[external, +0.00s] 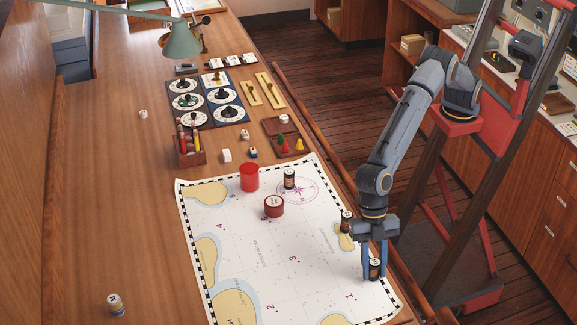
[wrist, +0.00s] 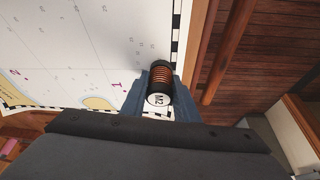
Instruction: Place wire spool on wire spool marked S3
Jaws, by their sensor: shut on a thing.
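My gripper (external: 375,274) points down over the lower right part of the chart, shut on a wire spool (external: 375,266). The wrist view shows this spool (wrist: 160,82) between the fingers, with copper-coloured wire, black flanges and a white end marked M2. Whether it touches the chart is unclear. A similar dark spool (external: 346,221) stands just behind my gripper, and another (external: 289,178) stands near the compass rose. A paler one (external: 116,303) stands on the wood at lower left. Their labels are too small to read, so I cannot tell which is S3.
A red cup (external: 249,177) and a round red tin (external: 274,206) stand on the chart (external: 255,255). A pen holder (external: 190,150), dials and a small tray (external: 290,148) lie beyond. The chart's middle and lower left are clear. A wooden rail borders the right edge.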

